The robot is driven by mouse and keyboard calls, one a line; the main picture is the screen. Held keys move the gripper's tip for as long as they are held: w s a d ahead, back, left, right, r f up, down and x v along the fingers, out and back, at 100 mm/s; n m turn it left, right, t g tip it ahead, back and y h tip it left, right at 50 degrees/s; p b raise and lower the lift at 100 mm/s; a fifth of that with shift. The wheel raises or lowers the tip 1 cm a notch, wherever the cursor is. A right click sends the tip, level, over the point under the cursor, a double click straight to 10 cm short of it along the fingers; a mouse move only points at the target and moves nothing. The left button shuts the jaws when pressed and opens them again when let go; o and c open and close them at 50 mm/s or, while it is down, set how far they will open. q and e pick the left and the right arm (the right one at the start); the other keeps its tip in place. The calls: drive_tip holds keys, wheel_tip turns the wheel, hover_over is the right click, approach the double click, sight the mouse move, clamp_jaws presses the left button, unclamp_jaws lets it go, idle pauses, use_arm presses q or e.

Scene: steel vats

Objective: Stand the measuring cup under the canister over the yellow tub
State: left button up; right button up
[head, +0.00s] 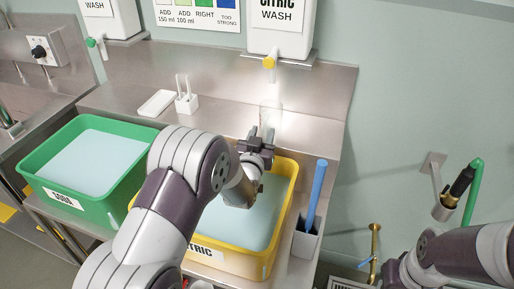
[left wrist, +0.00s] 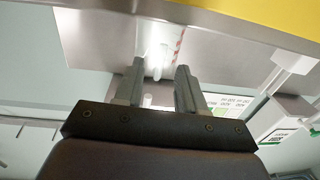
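The measuring cup (head: 271,116) is clear, with red marks in the left wrist view (left wrist: 178,46). It looks upright on the steel ledge behind the yellow tub (head: 288,200), below the yellow tap (head: 269,62) of the CITRIC WASH canister (head: 281,28). Whether it stands exactly under the tap is hard to tell. My left gripper (head: 260,136) reaches over the tub to the cup. Its two fingers (left wrist: 159,70) are apart, with the cup at or just beyond their tips; I see no clear grip. My right arm is at the lower right; its gripper does not show.
A green SODA tub (head: 46,181) stands left of the yellow one. A white dish (head: 157,103) and a small white holder (head: 187,102) sit on the ledge. A grey holder with a blue stick (head: 316,195) stands right of the yellow tub. Another canister (head: 108,18) hangs left.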

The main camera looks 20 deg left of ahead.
use_arm(q)
drive_tip(key=s, duration=0.8)
drive_tip(key=shift+s+d, duration=0.15)
drive_tip(key=shift+s, duration=0.15)
